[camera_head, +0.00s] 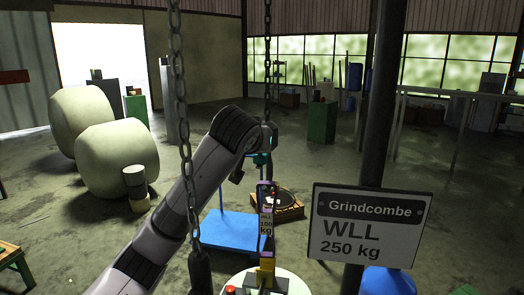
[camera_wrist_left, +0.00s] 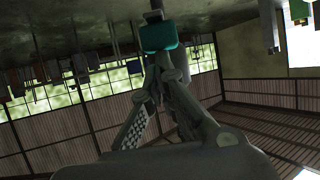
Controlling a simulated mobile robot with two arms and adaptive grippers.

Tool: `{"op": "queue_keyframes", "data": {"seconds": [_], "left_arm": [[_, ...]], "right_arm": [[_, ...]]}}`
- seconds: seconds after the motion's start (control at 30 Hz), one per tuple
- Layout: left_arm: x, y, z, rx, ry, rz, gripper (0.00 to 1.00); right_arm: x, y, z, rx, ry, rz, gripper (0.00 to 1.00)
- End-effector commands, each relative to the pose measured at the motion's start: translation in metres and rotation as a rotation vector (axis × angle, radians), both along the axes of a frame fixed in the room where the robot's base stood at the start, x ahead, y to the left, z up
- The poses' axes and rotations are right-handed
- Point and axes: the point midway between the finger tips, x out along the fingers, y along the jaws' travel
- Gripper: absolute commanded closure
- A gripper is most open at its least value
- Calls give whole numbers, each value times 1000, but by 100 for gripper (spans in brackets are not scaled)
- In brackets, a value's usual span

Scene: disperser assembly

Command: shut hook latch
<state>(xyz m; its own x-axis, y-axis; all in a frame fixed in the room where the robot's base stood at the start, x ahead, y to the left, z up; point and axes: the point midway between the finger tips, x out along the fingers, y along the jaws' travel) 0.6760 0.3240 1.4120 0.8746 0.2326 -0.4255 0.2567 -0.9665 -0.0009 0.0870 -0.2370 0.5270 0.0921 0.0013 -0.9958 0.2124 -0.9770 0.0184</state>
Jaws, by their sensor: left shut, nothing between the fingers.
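A chain (camera_head: 267,60) hangs down behind the end of my left arm. Below the wrist are a teal block (camera_head: 262,158) and a narrow hanging piece with purple parts and a kg label (camera_head: 266,222). The hook and its latch are too small and dark to make out, so I cannot tell whether the latch is open or shut. In the left wrist view my left gripper (camera_wrist_left: 157,68) is shut and empty. Its fingertips are close to a teal block (camera_wrist_left: 162,35); I cannot tell if they touch. My right gripper is out of view.
A nearer chain (camera_head: 181,90) hangs in front of my left arm. A dark post (camera_head: 378,110) and a Grindcombe WLL 250 kg sign (camera_head: 368,226) stand at right. Below are a blue platform (camera_head: 222,232), a wooden tray (camera_head: 291,212) and a yellow part (camera_head: 265,270).

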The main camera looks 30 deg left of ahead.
Motion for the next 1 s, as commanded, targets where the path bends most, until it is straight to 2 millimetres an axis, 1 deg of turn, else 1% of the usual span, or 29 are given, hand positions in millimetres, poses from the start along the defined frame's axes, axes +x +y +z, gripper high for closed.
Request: {"op": "queue_keyframes", "data": {"seconds": [0.03, 0.1, 0.17, 0.4, 0.43, 0.57, 0.8, 0.9, 1.0], "left_arm": [[-1, 0, -14, 13, -45, -2, 100], [-1, -1, -18, 32, -119, -1, 100], [-2, -1, -18, 27, -113, -1, 100], [-7, -3, -36, 25, -109, -1, 100], [-8, -3, -42, 37, -139, -1, 100], [-11, -3, -55, 69, -262, -1, 100], [-13, -4, -78, 126, -485, -1, 100], [-12, -4, -86, 151, -576, -1, 100], [-11, -3, -94, 175, -664, 0, 100]], "right_arm": [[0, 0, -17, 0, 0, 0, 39], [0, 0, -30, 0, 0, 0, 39], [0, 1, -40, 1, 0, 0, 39], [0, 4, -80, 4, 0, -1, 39], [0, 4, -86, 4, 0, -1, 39], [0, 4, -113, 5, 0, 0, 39], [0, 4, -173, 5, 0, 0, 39], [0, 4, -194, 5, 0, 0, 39], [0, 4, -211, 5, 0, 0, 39]]}}
